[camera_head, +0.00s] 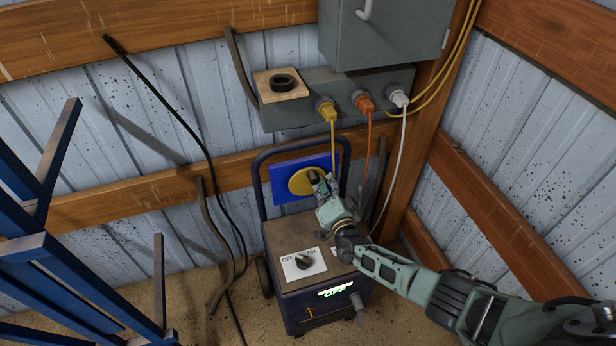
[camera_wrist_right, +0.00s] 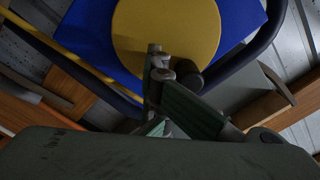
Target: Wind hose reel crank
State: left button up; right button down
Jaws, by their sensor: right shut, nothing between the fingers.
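A round yellow disc (camera_head: 299,183) sits on a blue panel (camera_head: 282,190) on the wheeled cart. I take the disc to be the reel's crank. In the right wrist view the disc (camera_wrist_right: 180,30) fills the top middle, with a dark cylindrical knob (camera_wrist_right: 190,82) near its lower edge. My right gripper (camera_head: 319,180) is shut and empty in front of the disc's right part. Its fingertips (camera_wrist_right: 156,58) show just left of the knob; I cannot tell if they touch it. My left gripper is not in view.
Yellow, orange and white plugged cords hang from a grey wall box (camera_head: 300,105) behind. Blue metal frames (camera_head: 60,275) stand at left.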

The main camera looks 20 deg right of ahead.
jog(key=shift+r, duration=0.1)
jog(key=shift+a+r+n+p, duration=0.25)
jog(key=shift+n+p, duration=0.2)
jog(key=shift+n, duration=0.65)
jog(key=c, duration=2.5)
grip_release()
jog(key=shift+c, duration=0.2)
jog(key=o, duration=1.1)
jog(key=shift+w, duration=0.1)
jog(key=o, duration=0.9)
jog(key=shift+a+r, duration=0.1)
